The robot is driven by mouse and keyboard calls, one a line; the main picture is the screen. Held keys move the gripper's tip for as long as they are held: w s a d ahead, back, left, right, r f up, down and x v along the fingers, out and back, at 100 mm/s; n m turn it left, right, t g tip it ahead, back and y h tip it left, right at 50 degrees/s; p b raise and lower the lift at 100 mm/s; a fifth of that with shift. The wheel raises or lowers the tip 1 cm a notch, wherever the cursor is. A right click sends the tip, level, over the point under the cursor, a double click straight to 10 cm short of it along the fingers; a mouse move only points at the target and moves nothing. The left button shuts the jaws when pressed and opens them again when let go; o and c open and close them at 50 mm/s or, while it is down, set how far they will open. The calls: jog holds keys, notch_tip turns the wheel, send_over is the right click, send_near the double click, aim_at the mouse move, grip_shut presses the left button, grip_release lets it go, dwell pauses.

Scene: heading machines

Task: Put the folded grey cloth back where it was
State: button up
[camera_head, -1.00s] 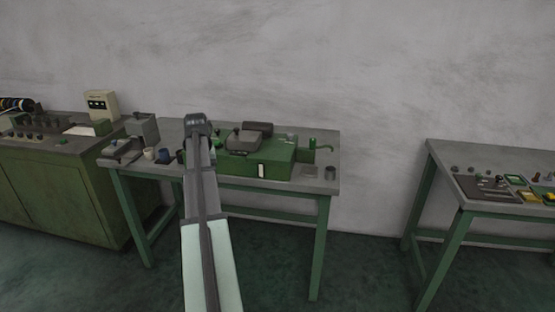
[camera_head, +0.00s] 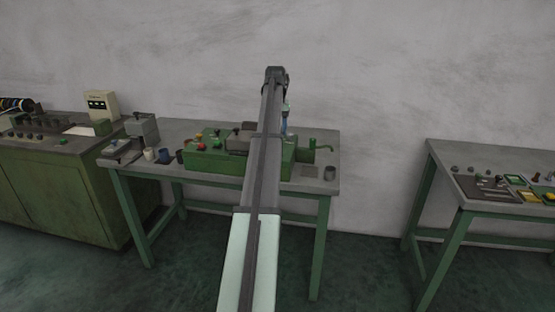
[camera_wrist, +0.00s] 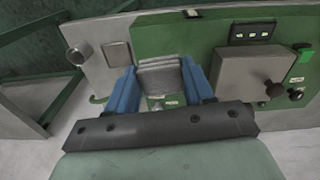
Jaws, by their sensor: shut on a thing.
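The folded grey cloth (camera_wrist: 159,73) shows in the wrist view between the two blue fingers of my gripper (camera_wrist: 160,92), which is shut on it. In the head view, a blue part of my gripper (camera_head: 286,120) shows beside my arm, above the right part of the green machine (camera_head: 212,159). The cloth is hidden behind my arm there. A flat grey square (camera_head: 309,171) lies on the bench (camera_head: 245,184), right of the machine; it also shows in the wrist view (camera_wrist: 117,53). I cannot tell whether the cloth touches anything below.
A grey block with a knob (camera_wrist: 250,80) sits on the machine. Small cups (camera_head: 163,156) stand at the bench's left. Another table (camera_head: 470,165) stands apart at right.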

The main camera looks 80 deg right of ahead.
jog(key=shift+d+r, duration=0.3)
jog(key=shift+d, duration=0.35)
jog(key=shift+a, duration=0.1)
jog(key=shift+s+a+m, duration=0.1)
jog(key=shift+a+m, duration=0.3)
jog(key=shift+a, duration=0.3)
jog(key=shift+f+y, duration=0.15)
jog(key=shift+y, duration=0.15)
jog(key=shift+f, duration=4.85)
jog(key=shift+f, duration=0.1)
jog(key=o, duration=1.4)
